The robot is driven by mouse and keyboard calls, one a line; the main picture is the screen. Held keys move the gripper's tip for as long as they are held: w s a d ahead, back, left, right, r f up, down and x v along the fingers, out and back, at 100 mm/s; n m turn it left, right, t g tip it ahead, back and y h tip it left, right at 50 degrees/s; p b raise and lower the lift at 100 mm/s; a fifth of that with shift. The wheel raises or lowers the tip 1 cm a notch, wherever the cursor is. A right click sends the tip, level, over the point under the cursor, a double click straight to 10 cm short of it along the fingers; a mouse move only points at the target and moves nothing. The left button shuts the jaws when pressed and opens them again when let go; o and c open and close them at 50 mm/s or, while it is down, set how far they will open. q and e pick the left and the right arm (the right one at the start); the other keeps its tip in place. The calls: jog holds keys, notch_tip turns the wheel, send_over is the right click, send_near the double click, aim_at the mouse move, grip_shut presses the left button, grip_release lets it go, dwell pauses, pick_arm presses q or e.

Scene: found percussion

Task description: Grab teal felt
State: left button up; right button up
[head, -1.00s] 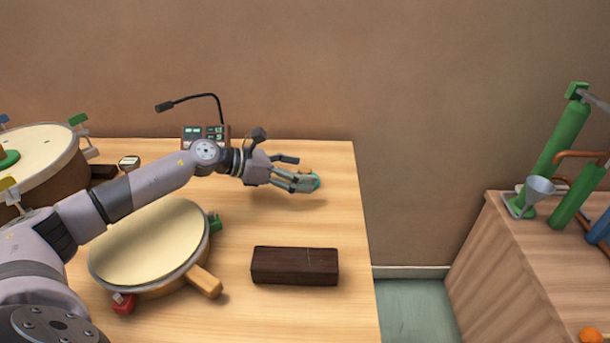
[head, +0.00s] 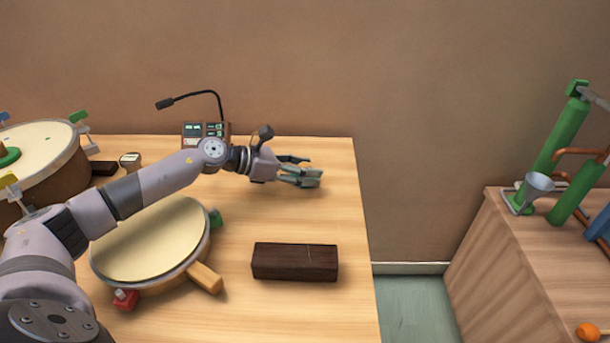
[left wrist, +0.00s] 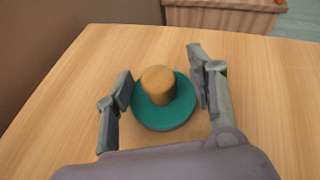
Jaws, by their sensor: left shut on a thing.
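The teal felt (left wrist: 166,115) is a round disc with a tan wooden knob (left wrist: 158,84) standing up from its middle. In the left wrist view it sits between the two fingers of my left gripper (left wrist: 160,84), which is shut on it at its sides. In the head view my left gripper (head: 313,175) is low over the far right part of the table, and its fingers hide nearly all of the felt. I cannot tell whether the felt still touches the table. My right gripper is not in view.
The wooden table (head: 300,215) bears a dark wooden block (head: 295,262), a drum with a handle (head: 152,240), a larger drum (head: 45,150) and a small device (head: 205,135) with a gooseneck. The table's right edge is near my gripper. A second bench (head: 530,260) stands beyond a gap.

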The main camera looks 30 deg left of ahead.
pick_arm(q)
jog(key=c, duration=0.8)
jog(key=shift+o, duration=0.2)
